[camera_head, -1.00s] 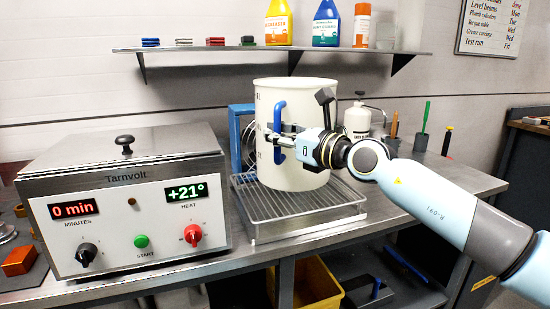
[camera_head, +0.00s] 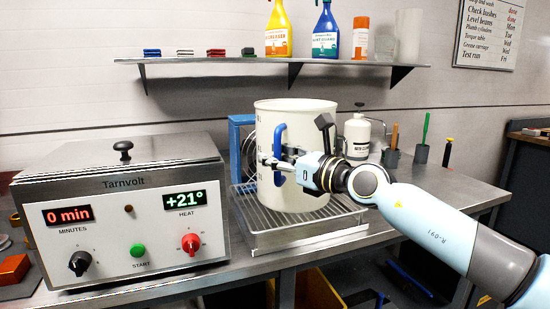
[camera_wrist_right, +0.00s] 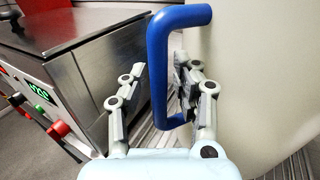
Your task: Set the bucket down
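The bucket (camera_head: 303,120) is a tall cream cylinder with dark marks and a blue side handle (camera_head: 279,145). It stands upright on the wire rack (camera_head: 320,237) on the bench. My right gripper (camera_head: 272,163) is at the handle. In the right wrist view, the blue handle (camera_wrist_right: 157,75) passes between the two fingers, with a visible gap on each side, so the right gripper (camera_wrist_right: 155,100) is open around it. The bucket wall (camera_wrist_right: 260,70) fills the right of that view. My left gripper is not in view.
A steel Tarnvolt heater box (camera_head: 120,190) stands left of the rack. A blue frame (camera_head: 236,140) and a white bottle (camera_head: 357,137) are behind the bucket. A shelf (camera_head: 210,61) with spray bottles hangs above. The bench right of the rack is mostly clear.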

